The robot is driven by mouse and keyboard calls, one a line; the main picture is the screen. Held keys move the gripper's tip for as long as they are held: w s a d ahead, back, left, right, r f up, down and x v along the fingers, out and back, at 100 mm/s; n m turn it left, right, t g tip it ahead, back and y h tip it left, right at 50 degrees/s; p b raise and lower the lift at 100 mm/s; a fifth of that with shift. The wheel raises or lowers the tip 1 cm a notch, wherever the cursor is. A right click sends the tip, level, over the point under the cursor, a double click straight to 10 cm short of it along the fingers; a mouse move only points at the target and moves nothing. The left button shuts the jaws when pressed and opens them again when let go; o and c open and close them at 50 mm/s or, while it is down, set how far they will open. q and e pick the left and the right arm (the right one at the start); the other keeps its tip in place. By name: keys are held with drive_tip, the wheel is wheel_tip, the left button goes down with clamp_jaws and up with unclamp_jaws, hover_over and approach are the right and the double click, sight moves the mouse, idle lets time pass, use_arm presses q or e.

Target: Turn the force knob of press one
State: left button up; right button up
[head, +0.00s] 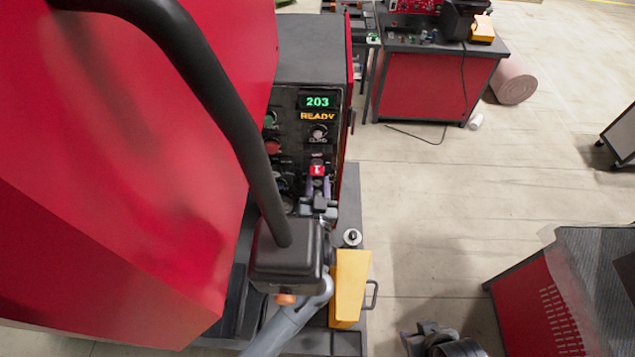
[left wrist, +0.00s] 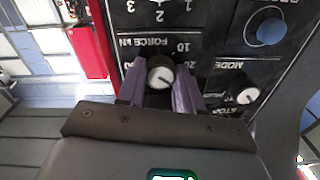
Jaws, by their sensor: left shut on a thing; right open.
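The force knob (left wrist: 160,73) is a round knob with a pale face and a dark mark, under printed "FORCE kN" lettering that appears upside down in the left wrist view. My left gripper (left wrist: 160,80) has its two purple fingers on either side of the knob and is shut on it. In the head view my left gripper (head: 318,186) is at the lower part of the control panel (head: 290,150) of the press, and hides the knob there. My right gripper (head: 438,340) is open, low at the bottom edge of the head view, away from the panel.
A display (head: 317,102) on the panel reads 203, with READY below it. A mode knob (left wrist: 246,92) sits beside the force knob. A yellow block-like part (head: 349,287) stands below the panel. A red-sided bench (head: 435,85) is behind; the floor between is clear.

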use_arm(q)
drive_tip(key=shift+m, duration=0.6)
drive_tip(key=o, duration=1)
drive_tip(key=shift+o, duration=0.2)
drive_tip(key=s+b, duration=0.1)
drive_tip(key=s, duration=0.9)
drive_tip(key=shift+s+a+f+b, duration=0.15)
drive_tip(key=shift+s+b, duration=0.15)
drive_tip(key=shift+s, duration=0.1)
